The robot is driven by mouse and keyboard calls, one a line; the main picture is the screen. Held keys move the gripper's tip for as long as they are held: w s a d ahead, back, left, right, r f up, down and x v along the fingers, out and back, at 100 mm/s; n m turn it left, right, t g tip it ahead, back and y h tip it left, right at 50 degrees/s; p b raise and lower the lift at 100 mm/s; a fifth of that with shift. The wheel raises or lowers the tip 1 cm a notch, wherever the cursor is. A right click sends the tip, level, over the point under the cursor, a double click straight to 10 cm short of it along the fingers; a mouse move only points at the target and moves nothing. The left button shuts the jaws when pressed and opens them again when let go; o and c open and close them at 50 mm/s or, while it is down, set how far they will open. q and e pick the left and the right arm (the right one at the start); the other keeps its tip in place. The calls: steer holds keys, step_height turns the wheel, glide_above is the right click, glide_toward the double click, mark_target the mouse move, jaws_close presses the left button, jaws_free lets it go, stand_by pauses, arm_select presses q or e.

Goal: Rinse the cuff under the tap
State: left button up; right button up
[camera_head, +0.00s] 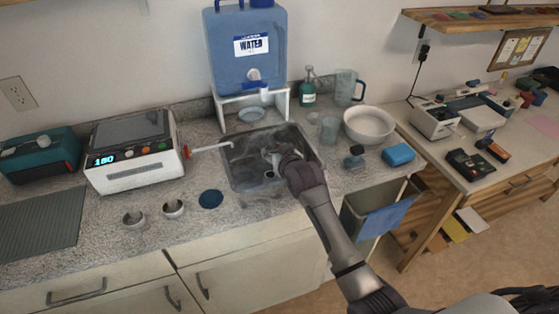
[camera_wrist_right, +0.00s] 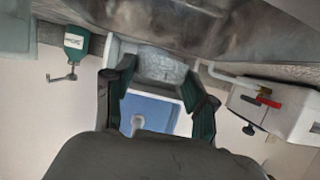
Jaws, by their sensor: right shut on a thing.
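My right gripper (camera_head: 276,160) reaches down into the metal sink (camera_head: 240,178), shut on a small pale grey piece that looks like the cuff. The fingers hide most of it. A thin white spout with a red handle (camera_head: 187,151) reaches over the sink's left side, left of my gripper. The blue water jug (camera_head: 246,62) has a tap (camera_head: 263,92) behind the sink. My left gripper is not in view.
A white machine (camera_head: 134,152) stands further left. A white bowl (camera_head: 369,125), green bottle (camera_head: 308,92) and blue sponge (camera_head: 398,154) are to the right.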

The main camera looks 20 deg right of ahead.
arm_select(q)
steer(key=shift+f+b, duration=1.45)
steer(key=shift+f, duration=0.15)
arm_select(e)
steer(key=w, duration=0.6)
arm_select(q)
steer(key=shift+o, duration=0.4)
arm_select(e)
steer(key=shift+a+f, duration=0.1)
